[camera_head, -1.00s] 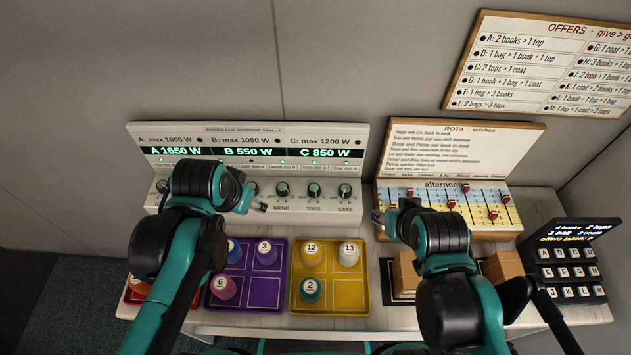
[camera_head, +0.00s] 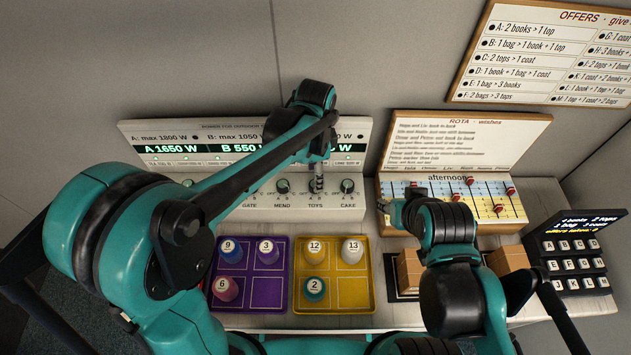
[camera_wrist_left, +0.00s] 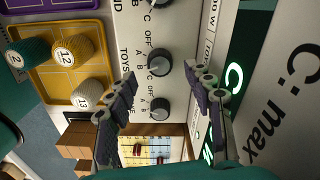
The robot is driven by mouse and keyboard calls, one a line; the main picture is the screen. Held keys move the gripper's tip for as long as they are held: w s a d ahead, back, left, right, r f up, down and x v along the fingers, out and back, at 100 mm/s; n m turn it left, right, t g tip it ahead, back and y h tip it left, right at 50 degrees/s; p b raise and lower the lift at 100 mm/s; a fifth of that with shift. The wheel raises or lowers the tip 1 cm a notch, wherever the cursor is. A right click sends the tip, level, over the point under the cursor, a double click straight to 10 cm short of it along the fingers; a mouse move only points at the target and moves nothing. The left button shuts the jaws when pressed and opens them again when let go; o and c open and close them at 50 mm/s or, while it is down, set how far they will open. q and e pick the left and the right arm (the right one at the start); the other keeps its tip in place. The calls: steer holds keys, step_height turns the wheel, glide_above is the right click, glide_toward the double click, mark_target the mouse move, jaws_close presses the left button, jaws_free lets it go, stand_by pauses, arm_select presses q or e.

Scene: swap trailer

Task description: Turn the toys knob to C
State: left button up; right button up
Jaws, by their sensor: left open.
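The toys knob, a dark round knob (camera_wrist_left: 160,62), sits on the white panel above the TOYS label in the left wrist view. In the head view my left gripper (camera_head: 318,188) hides it. My left gripper (camera_wrist_left: 164,74) is open and empty, with one fingertip to each side of the toys knob in the picture. I cannot tell whether they touch it. The letters OFF and C show beside the knob; its setting is not clear. My right gripper (camera_head: 388,208) is in front of the rota board; its jaws are too small to read.
The cake knob (camera_head: 347,186) is right of the toys knob, the mend knob (camera_head: 282,187) left. The rota board (camera_head: 465,140) and a keypad (camera_head: 568,268) are at right.

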arm_select(q)
steer(key=shift+f+b, duration=0.45)
steer(key=shift+f, duration=1.35)
steer(key=shift+c, duration=0.3)
steer(key=c, duration=1.1)
steer(key=shift+n, duration=0.4)
steer(key=n+p, duration=0.1)
steer(key=n, duration=0.2)
steer(key=shift+n, duration=2.1)
